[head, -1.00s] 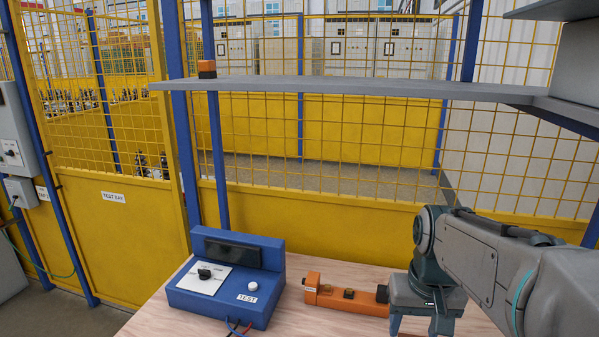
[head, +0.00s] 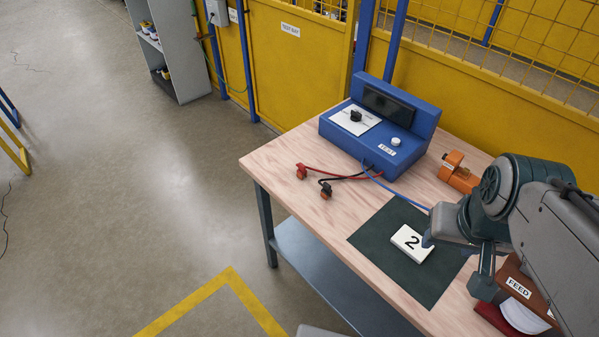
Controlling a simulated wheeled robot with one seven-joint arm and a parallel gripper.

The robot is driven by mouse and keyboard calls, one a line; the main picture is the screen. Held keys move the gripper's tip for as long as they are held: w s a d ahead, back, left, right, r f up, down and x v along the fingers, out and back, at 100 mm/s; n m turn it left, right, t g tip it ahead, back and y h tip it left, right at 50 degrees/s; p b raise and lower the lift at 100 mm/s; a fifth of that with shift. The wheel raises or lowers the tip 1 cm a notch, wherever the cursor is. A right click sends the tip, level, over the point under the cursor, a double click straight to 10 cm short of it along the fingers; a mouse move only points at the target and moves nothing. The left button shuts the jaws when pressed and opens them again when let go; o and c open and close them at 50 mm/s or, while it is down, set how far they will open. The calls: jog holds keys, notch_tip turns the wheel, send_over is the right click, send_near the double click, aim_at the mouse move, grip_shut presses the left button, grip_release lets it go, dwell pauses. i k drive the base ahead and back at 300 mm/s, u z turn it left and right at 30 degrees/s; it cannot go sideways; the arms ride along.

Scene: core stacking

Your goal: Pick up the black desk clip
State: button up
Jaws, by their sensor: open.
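The black desk clip (head: 326,190) lies on the wooden table near its left edge, at the end of a black lead; its tip looks orange-red. A red clip (head: 301,172) on a red lead lies just left of and behind it. My gripper (head: 457,262) is open, well to the right of the black clip, over the dark green mat (head: 388,238). A white block marked 2 (head: 412,243) is on the mat by my gripper's left finger. I cannot tell whether they touch. Nothing shows between the fingers.
A blue test box (head: 385,125) stands at the back, with a blue lead running from it toward my gripper. An orange device (head: 458,172) is right of it. A brown FEED box (head: 520,290) is at the front right. The table between clip and mat is clear.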

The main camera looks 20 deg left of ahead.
aim_at(327, 190)
jog(key=u, duration=0.6)
jog(key=k, duration=0.35)
jog(key=u, duration=0.15)
